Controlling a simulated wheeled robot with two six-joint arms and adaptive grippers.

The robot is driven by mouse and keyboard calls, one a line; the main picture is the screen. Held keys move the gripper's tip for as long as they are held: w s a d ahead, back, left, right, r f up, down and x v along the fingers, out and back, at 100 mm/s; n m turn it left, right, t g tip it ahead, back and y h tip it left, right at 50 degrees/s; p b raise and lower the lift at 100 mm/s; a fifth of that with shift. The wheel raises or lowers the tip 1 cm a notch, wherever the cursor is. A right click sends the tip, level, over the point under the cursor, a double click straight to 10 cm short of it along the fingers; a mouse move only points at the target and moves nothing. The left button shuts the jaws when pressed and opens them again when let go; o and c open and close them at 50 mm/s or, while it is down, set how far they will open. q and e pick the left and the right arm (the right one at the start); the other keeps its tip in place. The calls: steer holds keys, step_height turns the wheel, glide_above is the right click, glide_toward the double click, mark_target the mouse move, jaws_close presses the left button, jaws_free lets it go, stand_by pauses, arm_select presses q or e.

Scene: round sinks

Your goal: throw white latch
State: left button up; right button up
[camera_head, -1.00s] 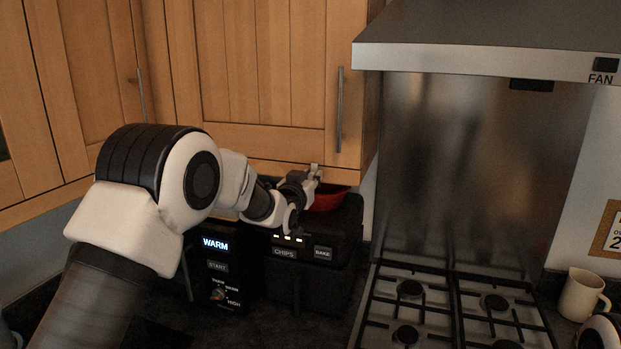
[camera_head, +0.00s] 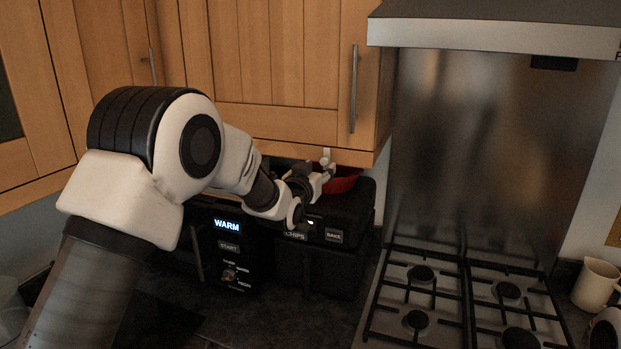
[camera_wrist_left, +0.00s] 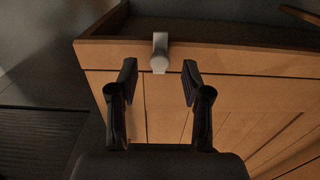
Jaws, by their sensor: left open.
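The white latch (camera_head: 325,156) is a small pale piece at the bottom edge of the wooden wall cabinet (camera_head: 285,70). In the left wrist view the latch (camera_wrist_left: 160,52) sits on the cabinet's edge, with a rounded end. My left gripper (camera_head: 322,176) is just below the latch in the head view. In the wrist view its two dark fingers (camera_wrist_left: 159,75) are apart with nothing between them, and the latch lies just beyond the tips, centred between them. I see no contact. My right gripper is not in view.
A red bowl (camera_head: 345,181) sits on the black appliance (camera_head: 345,212) below my left gripper. A black appliance with a WARM display (camera_head: 227,226) stands left of it. A gas hob (camera_head: 450,300), a steel hood (camera_head: 490,35) and a mug (camera_head: 594,284) are to the right.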

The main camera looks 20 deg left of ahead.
arm_select(q)
steer(key=s, duration=0.8)
steer(key=shift+s+a, duration=0.15)
steer(key=shift+s, duration=0.1)
steer(key=shift+w, duration=0.1)
steer(key=s+f+g+b, duration=0.25)
steer(key=s+f, duration=0.25)
steer(key=f, duration=0.8)
steer(key=s+f+g+b, duration=0.1)
steer(key=s+f+g, duration=0.35)
steer(key=f, duration=0.85)
steer(key=s+f+g+b, duration=0.2)
steer(key=s+f, duration=0.3)
steer(key=f, duration=0.8)
steer(key=s+f+g+b, duration=0.1)
steer(key=s+f+g, duration=0.2)
steer(key=s+f, duration=0.3)
steer(key=s+f+g+b, duration=0.2)
steer(key=s+f, duration=0.5)
steer(key=s, duration=0.7)
steer(key=s+a+f+g+b, duration=0.1)
steer(key=s+f+g, duration=0.3)
steer(key=s, duration=0.6)
step_height(320, 180, down, 2)
steer(key=shift+f+n+y, duration=0.2)
steer(key=shift+n+y, duration=0.1)
steer(key=shift+n, duration=0.1)
